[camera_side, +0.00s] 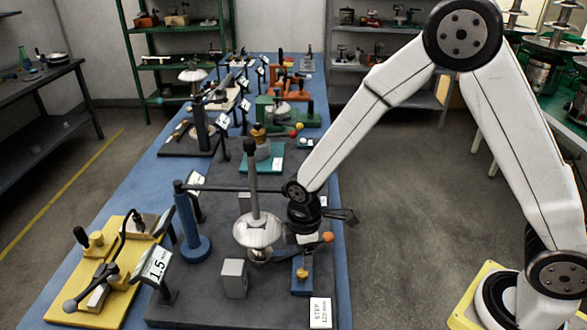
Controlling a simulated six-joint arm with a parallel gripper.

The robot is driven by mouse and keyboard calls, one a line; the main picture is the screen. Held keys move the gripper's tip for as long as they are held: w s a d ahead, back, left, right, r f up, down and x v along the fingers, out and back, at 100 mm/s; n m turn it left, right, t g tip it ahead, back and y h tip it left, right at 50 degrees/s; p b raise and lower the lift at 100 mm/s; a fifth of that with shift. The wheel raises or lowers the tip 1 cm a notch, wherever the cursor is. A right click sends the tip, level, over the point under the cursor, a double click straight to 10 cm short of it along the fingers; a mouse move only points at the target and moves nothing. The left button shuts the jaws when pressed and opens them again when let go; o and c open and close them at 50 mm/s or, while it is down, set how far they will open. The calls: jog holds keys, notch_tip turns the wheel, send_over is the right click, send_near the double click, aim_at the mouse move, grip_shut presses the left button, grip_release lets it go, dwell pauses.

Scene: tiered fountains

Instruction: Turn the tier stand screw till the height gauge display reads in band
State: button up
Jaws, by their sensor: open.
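A silvery tiered dish (257,232) with a dark-topped upright rod stands on a dark grey base plate (200,308), left of my gripper. A blue post (191,228) stands left of it, with a thin dark bar reaching across toward the rod. A small display (158,266) on a dark stand at the front left shows what looks like 1.5; its small print is unreadable. My gripper (305,236) points down just right of the dish, open, above a small blue block. An orange ball knob (328,237) is close to its right side. The screw cannot be told apart with certainty.
A grey block (234,278) stands in front of the dish. A label (320,313) reading 120 mm is at the plate's front right corner. A yellow fixture (95,275) lies at left. Several other fixtures fill the blue table behind.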

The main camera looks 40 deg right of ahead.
aim_at(303, 272)
jog(key=shift+f, duration=3.7)
grip_shut()
